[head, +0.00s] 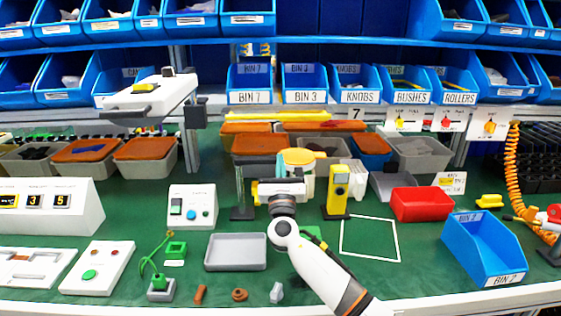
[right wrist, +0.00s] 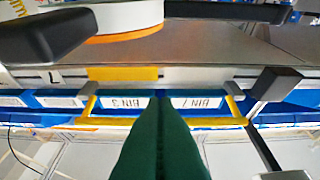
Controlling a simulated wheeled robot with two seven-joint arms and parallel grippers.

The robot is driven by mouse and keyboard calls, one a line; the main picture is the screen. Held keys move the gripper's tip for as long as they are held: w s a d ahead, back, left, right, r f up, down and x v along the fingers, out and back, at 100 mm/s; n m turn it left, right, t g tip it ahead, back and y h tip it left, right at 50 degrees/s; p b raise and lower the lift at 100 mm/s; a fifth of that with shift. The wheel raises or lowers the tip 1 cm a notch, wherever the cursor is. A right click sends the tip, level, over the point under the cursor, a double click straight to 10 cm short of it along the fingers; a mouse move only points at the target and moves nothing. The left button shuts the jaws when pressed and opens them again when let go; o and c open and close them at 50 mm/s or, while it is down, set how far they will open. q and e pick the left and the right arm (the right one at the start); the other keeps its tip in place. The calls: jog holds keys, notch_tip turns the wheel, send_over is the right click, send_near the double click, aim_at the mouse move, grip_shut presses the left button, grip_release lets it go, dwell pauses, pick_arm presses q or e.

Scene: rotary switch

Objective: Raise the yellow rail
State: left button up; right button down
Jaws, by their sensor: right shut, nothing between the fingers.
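The yellow rail (head: 275,116) is a long thin bar running left to right below the BIN 7 and BIN 3 labels at the front of the shelf. In the right wrist view, which is upside down, the rail (right wrist: 215,122) has bent ends reaching two grey brackets. My right gripper (head: 280,188) is low over the bench, below the rail in the head view, and its fingertips are hard to make out there. In the right wrist view its dark fingers (right wrist: 161,102) are shut and empty, crossing the rail's middle; I cannot tell whether they touch it. My left gripper is out of view.
Orange-lidded bins (head: 262,143) stand below the rail. A round orange-topped thing (head: 298,157) is just beyond my right gripper. A yellow device (head: 338,185) stands upright to its right. A grey tray (head: 236,252) lies on the green bench at lower left.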

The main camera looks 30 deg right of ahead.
jog(key=w+d+r+p, duration=0.2)
jog(key=w+r, duration=0.2)
jog(key=r, duration=0.3)
jog(key=shift+w+d, duration=0.25)
jog(key=shift+d, duration=0.1)
jog(key=shift+p, duration=0.3)
